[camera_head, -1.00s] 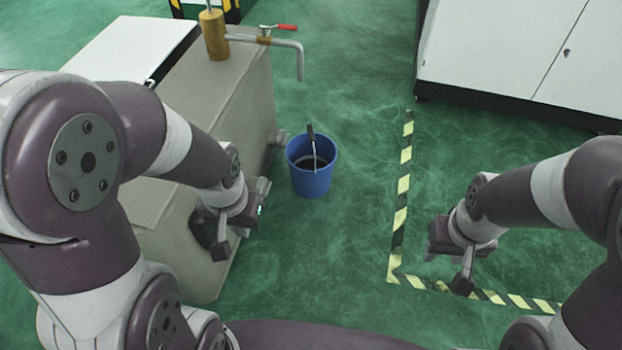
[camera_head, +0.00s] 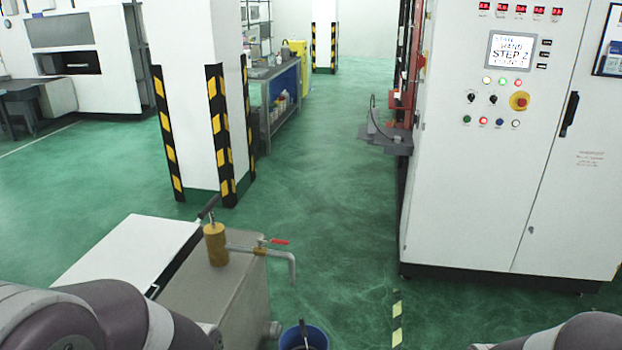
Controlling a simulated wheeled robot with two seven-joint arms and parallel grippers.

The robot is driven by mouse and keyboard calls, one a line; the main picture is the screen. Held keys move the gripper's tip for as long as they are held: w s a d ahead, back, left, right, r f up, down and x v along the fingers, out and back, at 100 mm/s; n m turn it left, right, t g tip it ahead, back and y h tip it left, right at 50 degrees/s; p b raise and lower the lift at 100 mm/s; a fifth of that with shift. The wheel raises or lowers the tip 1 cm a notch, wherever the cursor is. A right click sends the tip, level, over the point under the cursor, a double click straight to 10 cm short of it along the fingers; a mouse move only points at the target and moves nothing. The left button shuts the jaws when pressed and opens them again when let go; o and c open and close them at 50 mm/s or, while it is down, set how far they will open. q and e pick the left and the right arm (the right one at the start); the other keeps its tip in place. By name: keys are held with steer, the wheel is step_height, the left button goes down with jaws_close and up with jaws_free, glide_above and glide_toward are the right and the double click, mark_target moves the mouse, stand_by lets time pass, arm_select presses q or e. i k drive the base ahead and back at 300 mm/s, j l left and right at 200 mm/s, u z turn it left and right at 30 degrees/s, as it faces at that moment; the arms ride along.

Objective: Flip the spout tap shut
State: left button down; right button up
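The spout tap has a red lever (camera_head: 280,241) on a thin grey spout pipe (camera_head: 291,265). The pipe comes out of a brass-coloured cylinder (camera_head: 215,244) on top of a grey tank (camera_head: 222,293) and bends down at its right end. The lever points right, roughly along the pipe. Below the spout, a blue bucket (camera_head: 304,338) stands on the floor, cut by the lower edge, with a dark handle sticking up in it. Parts of both my arms show at the bottom corners, but both grippers are outside the picture.
A white control cabinet (camera_head: 507,150) with a screen stands at the right. A white pillar (camera_head: 193,90) with yellow-black guards is behind the tank. A white lid (camera_head: 130,252) lies left of the tank.

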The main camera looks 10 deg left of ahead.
mark_target(274, 241)
steer(key=i+j+u, duration=0.3)
steer(key=i+j, duration=0.15)
steer(key=i, duration=0.25)
steer(key=u, duration=0.95)
steer(key=l+u, duration=0.1)
steer(key=u, duration=0.2)
steer(key=i+l+u, duration=0.1)
steer(key=u, duration=0.25)
steer(key=i+l, duration=0.1)
steer(key=l, duration=0.25)
steer(key=i+l, duration=0.1)
steer(key=l, duration=0.25)
steer(key=i+l, duration=0.15)
steer(key=l, duration=0.2)
steer(key=i+l, duration=0.1)
steer(key=l, duration=0.2)
